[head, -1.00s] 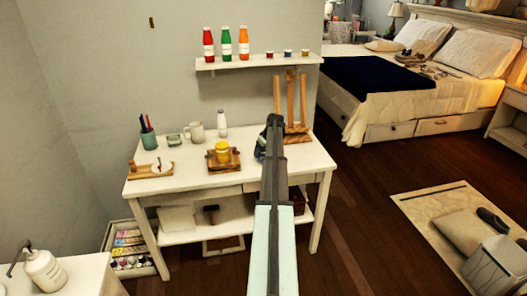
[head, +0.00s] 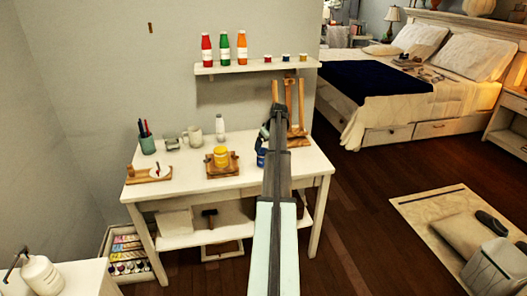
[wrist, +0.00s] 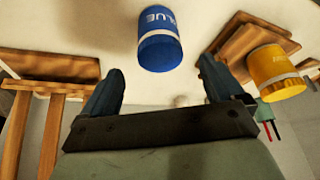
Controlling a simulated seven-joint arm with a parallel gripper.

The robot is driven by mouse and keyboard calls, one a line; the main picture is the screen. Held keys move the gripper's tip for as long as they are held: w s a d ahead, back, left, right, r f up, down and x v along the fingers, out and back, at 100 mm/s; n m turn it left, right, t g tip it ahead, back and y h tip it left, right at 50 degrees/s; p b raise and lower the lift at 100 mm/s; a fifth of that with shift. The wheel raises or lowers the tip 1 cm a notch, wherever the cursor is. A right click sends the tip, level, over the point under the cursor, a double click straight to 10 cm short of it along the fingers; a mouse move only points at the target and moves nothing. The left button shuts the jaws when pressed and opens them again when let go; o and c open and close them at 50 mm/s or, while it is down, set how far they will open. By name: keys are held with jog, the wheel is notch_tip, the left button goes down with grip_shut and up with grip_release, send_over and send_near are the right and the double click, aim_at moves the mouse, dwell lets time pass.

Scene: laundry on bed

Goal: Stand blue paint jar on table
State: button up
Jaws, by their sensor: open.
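The blue paint jar (head: 262,158) stands upright on the white table (head: 180,187), right of the yellow jar, partly hidden by my arm in the head view. In the wrist view the blue jar (wrist: 160,45) shows its "BLUE" label, a white ring and a blue lid. It is beyond my fingertips and apart from both fingers. My gripper (wrist: 158,84) is open and empty, with its two fingers spread wide. In the head view my gripper (head: 266,131) is above and behind the jar, near the easel, mostly hidden by the arm.
A yellow jar (head: 221,156) stands on a wooden stand (head: 222,170). A wooden easel (head: 297,110) is close behind my gripper. A pen cup (head: 147,144), mug (head: 192,136) and white bottle (head: 220,128) stand at the back. The front of the tabletop is clear.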

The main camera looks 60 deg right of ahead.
jog(key=shift+v, duration=2)
jog(key=a+f+g+y, duration=0.1)
jog(key=a+f+g, duration=0.1)
jog(key=a+f, duration=1.25)
jog(key=a+f+g+y, duration=0.1)
jog(key=a+f, duration=0.8)
jog(key=a, duration=1.1)
jog(key=a+f+g+y, duration=0.1)
jog(key=a+f+g, duration=0.1)
jog(key=a+f, duration=1.25)
jog(key=s+a+f+n+g, duration=0.1)
jog(key=s+a+f+g, duration=0.3)
jog(key=a, duration=0.6)
jog(key=s+a+f+n+t, duration=0.1)
jog(key=s+a+f, duration=0.1)
jog(key=s+a, duration=0.6)
jog(key=s+a+f+g, duration=0.1)
jog(key=s+a+f, duration=0.1)
jog(key=s+a, duration=0.3)
jog(key=s+a+f+n+g+h, duration=0.1)
jog(key=s+a, duration=0.4)
jog(key=s, duration=0.5)
jog(key=shift+s+a+f+n+g+h, duration=0.3)
jog(key=shift+f+g, duration=0.2)
jog(key=shift+f, duration=0.1)
